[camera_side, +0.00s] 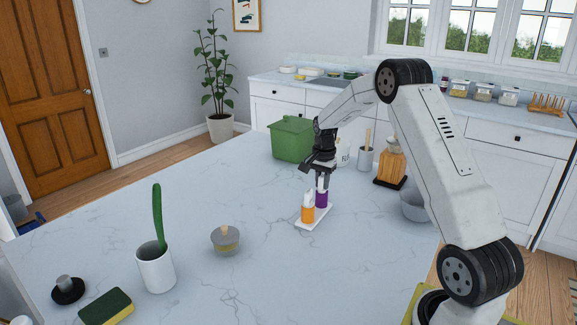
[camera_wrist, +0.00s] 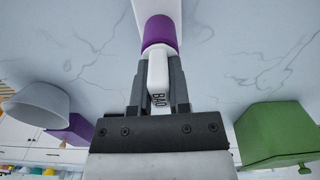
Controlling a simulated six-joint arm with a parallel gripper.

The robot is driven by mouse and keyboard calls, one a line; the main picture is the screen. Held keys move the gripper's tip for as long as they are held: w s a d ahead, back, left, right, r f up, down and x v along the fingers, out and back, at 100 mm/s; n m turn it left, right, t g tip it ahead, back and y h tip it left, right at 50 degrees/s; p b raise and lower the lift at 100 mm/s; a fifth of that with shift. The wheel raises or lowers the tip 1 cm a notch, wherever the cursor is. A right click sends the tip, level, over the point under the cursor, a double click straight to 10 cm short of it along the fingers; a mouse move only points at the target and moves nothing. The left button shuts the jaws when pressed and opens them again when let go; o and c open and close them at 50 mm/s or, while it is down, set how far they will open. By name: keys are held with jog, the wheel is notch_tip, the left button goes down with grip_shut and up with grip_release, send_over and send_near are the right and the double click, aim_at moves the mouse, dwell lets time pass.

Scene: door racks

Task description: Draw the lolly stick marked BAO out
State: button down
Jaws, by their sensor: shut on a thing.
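A white stick marked BAO (camera_wrist: 157,72) rises from a purple lolly part (camera_wrist: 160,32), which also shows in the side view (camera_side: 321,198). My gripper (camera_side: 320,171) points down over it and is shut on the stick; in the wrist view its two fingers (camera_wrist: 158,80) flank the stick. An orange lolly (camera_side: 308,214) with a white stick stands in front of the purple one on a white holder (camera_side: 316,224). The purple part appears at the holder's far end; I cannot tell whether it is seated or slightly raised.
The left middle counter is clear.

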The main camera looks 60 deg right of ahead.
jog(key=shift+r, duration=2.15)
jog(key=shift+r, duration=0.1)
